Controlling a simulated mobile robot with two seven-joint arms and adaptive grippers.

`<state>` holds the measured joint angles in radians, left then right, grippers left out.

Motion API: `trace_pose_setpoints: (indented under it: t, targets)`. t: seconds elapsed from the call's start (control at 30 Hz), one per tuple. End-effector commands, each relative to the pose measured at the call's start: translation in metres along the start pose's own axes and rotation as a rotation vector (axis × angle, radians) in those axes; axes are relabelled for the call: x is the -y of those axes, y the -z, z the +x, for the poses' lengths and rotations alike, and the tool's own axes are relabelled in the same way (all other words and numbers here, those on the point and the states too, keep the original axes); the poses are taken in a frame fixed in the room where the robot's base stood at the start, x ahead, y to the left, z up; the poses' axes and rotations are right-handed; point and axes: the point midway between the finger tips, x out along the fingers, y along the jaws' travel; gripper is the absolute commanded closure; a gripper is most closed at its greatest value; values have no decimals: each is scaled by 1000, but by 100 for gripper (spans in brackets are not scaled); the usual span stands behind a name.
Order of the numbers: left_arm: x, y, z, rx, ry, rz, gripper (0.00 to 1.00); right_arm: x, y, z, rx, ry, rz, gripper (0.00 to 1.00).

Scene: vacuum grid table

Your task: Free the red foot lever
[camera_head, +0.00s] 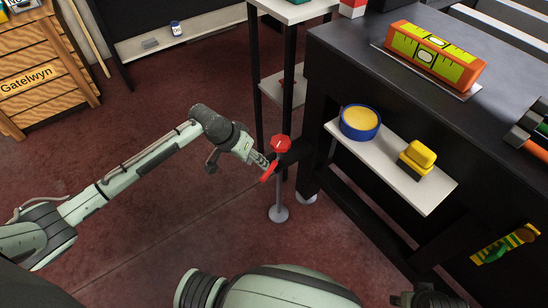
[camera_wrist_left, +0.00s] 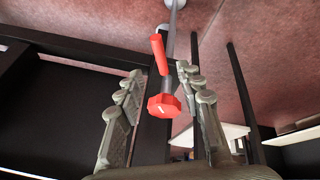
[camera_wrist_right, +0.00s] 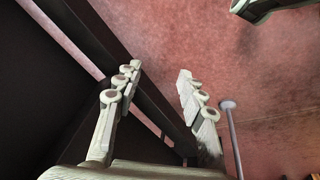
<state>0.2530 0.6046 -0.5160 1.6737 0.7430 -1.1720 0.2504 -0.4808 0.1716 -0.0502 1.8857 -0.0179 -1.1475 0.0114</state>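The red foot lever (camera_head: 268,173) sits on a grey foot post (camera_head: 279,196) with a round base disc on the floor, under the table's left corner. A red eight-sided knob (camera_head: 281,143) is above it. My left gripper (camera_head: 262,163) is at the lever, just left of the post. In the left wrist view the lever (camera_wrist_left: 159,54) and knob (camera_wrist_left: 164,104) appear between its open fingers (camera_wrist_left: 159,73). I cannot tell whether a finger touches them. My right gripper (camera_wrist_right: 160,75) is open and empty; the post (camera_wrist_right: 232,130) shows to its right.
The black table (camera_head: 345,45) bears an orange spirit level (camera_head: 435,55). A side shelf (camera_head: 390,165) holds a blue-rimmed yellow tin (camera_head: 360,122) and a yellow block (camera_head: 417,158). A black-legged stand (camera_head: 287,90) is behind the post. The carpet to the left is clear.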

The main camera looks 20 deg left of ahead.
Motion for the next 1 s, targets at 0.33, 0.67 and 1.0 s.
trace_pose_setpoints:
  t: [0.33,0.67,1.0]
  targets:
    - [0,-1,45,2,-1,-1,63,-2,4,-12,-6,-8,-1,60]
    - [0,-1,77,0,0,1,63,-5,9,-25,-11,-17,-2,60]
    - [0,-1,78,0,1,1,73,-6,9,-26,-11,-17,-1,60]
